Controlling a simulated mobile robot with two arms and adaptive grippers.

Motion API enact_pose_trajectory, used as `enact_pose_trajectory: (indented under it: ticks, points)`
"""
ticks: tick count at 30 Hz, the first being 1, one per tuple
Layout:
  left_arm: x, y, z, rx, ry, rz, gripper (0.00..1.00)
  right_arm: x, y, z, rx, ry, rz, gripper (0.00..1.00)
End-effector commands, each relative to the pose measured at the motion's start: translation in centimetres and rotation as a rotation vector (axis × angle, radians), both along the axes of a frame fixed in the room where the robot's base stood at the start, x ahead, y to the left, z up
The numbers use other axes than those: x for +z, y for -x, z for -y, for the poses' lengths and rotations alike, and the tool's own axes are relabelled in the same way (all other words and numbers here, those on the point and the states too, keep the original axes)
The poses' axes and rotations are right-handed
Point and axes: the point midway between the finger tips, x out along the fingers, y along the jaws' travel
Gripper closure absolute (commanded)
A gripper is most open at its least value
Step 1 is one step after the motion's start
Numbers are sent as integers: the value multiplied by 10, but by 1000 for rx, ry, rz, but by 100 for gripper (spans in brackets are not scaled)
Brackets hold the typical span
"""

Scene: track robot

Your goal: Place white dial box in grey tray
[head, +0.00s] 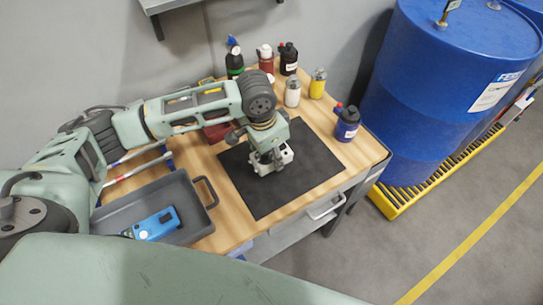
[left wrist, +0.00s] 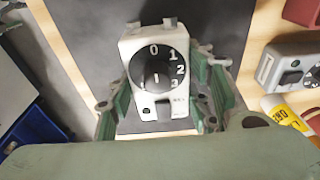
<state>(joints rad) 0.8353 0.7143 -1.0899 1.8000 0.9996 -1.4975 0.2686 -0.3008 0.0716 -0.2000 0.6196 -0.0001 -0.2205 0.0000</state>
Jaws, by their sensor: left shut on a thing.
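The white dial box (head: 274,166) is on or just above the black mat (head: 310,150) on the wooden table. Its black numbered dial faces up in the left wrist view (left wrist: 157,72). My left gripper (head: 265,155) is shut on it, with fingers on both sides of the box. I cannot tell whether the box touches the mat. The grey tray (head: 112,214) lies to the left at the table's front, with a blue device (head: 154,225) inside. My right gripper is not in view.
Several bottles stand along the table's back, and a dark blue bottle (head: 347,123) stands right of the mat. A large blue drum (head: 455,80) stands beyond the table on a yellow pallet. The wood between mat and tray is mostly clear.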

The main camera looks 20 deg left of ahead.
Motion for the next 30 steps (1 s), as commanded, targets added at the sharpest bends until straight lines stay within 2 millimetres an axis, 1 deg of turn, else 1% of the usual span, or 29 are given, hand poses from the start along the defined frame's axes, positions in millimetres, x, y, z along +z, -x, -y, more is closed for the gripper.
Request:
enact_pose_trajectory:
  ticks: [1,3,5,16,17,23,30]
  points:
    - [-7,1,0,1,0,-3,92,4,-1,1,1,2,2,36]
    - [-15,0,0,1,0,-1,92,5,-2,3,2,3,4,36]
    - [-20,0,0,0,0,0,92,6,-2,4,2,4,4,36]
    - [-24,0,1,0,1,0,92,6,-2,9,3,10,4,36]
    - [-24,0,1,0,1,0,52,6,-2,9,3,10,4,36]
    - [-24,0,1,0,1,1,35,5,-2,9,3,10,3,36]
    - [-24,0,0,0,1,1,35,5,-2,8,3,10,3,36]
